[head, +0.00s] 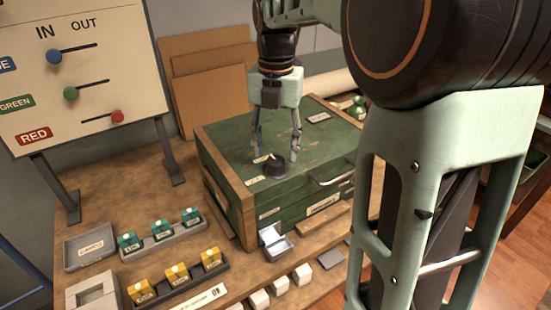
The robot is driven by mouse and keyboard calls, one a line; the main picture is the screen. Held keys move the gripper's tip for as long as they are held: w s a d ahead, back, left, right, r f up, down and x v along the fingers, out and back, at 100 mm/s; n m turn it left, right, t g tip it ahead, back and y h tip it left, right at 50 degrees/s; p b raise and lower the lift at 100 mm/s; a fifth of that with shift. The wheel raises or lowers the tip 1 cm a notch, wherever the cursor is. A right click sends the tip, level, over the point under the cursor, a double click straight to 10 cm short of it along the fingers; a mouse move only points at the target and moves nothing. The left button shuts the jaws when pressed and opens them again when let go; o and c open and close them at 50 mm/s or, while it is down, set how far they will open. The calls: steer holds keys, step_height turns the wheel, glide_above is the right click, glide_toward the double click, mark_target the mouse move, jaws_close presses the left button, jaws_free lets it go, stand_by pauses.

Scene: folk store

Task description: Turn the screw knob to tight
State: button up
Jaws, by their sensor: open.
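A dark round screw knob (275,168) stands on the top of a green wooden chest (225,148), near its front edge. Small pale labels lie on the lid around it, one at its left and one behind it; their writing is too small to read. My gripper (275,155) points down over the chest with its two fingers spread apart. The fingertips are around or just behind the knob, one towards each side. I cannot tell whether either finger touches it. Nothing is held between them. The knob's turn position cannot be made out.
A board with IN and OUT sliders (80,60) stands at the left. Trays of green blocks (160,232) and yellow blocks (175,275) lie on the wooden table. A small open metal box (276,244) sits before the chest. My arm covers much of the right side.

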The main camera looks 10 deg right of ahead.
mark_target(276, 160)
steer(key=shift+f, duration=1.55)
steer(key=shift+c, duration=0.2)
steer(key=c, duration=1.1)
